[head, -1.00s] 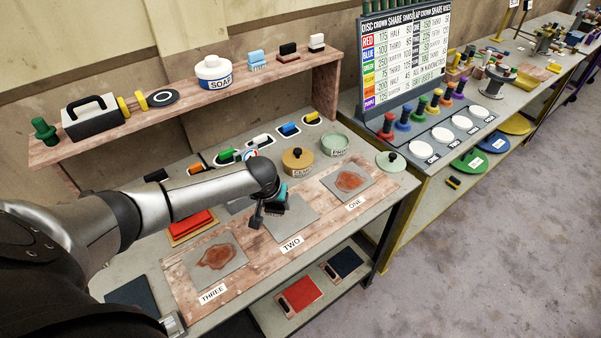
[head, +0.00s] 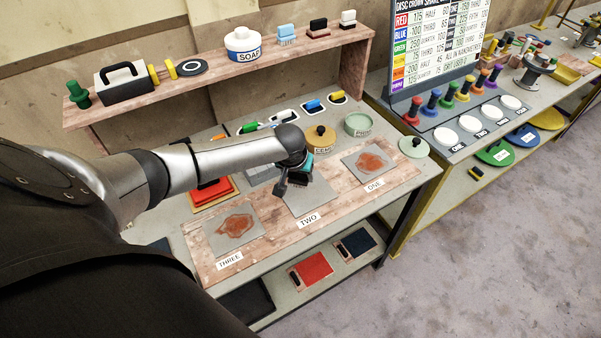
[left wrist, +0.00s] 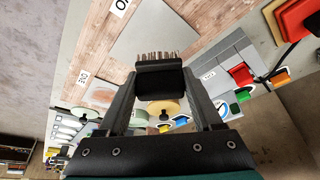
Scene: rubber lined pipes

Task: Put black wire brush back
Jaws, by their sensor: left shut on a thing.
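My left gripper (head: 290,188) hangs over the left part of the plate labelled TWO (head: 312,199). In the left wrist view it is shut on the black wire brush (left wrist: 160,82), whose short bristles (left wrist: 158,56) point to the top of the picture. The brush is held clear of the bench; in the head view it is small and hard to tell from the dark fingers. My right gripper is not in view.
On the upper shelf (head: 225,72) stand a soap pot (head: 243,45), a blue brush (head: 287,36), a black-topped brush (head: 318,27) and a white-topped one (head: 348,19). Coloured items lie in slots behind the plates, beside a tan lidded pot (head: 320,138). Plates ONE (head: 369,162) and THREE (head: 235,228) bear reddish-brown stains.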

